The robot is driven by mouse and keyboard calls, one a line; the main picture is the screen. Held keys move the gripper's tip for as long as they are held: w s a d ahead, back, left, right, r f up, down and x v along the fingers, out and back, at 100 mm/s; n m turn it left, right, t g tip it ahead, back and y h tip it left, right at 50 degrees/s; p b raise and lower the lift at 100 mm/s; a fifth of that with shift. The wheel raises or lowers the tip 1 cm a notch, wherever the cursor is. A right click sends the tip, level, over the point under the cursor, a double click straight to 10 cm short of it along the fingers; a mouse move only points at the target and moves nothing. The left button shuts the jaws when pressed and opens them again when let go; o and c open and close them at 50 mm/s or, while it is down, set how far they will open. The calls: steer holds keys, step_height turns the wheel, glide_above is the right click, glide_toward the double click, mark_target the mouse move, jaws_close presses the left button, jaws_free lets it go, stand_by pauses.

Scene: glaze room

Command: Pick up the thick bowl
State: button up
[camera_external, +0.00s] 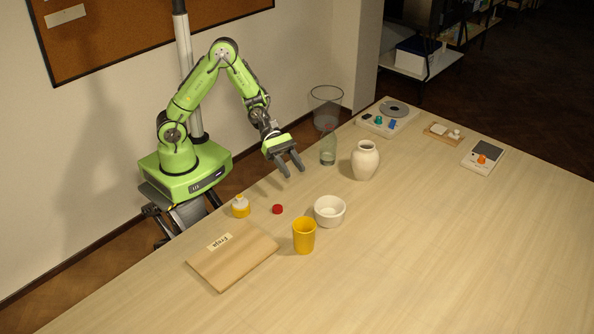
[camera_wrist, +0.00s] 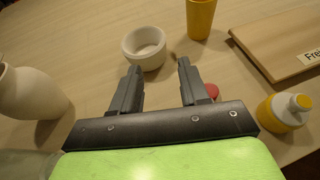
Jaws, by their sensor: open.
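The thick bowl (camera_external: 329,211) is white and stands upright on the table, between the yellow cup and the cream vase. It also shows in the wrist view (camera_wrist: 136,58), beyond my fingertips and a little left of the middle. My gripper (camera_external: 294,171) is open and empty, above the table near its edge and apart from the bowl. Its two dark fingers (camera_wrist: 158,68) point toward the bowl side of the table in the wrist view. The bowl looks empty.
A yellow cup (camera_external: 304,235) stands close to the bowl. Near it are a red cap (camera_external: 277,209), a yellow-and-white bottle (camera_external: 240,207) and a wooden board (camera_external: 216,267). A cream vase (camera_external: 365,160) and a clear bottle (camera_external: 328,150) stand behind.

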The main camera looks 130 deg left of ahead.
mark_target(315, 207)
steer(key=b+x, duration=0.1)
steer(key=x, duration=1.4)
steer(key=shift+s+f, duration=0.15)
steer(key=shift+s, duration=0.1)
steer(key=shift+c, duration=0.5)
jaws_close()
steer(key=shift+f, duration=0.1)
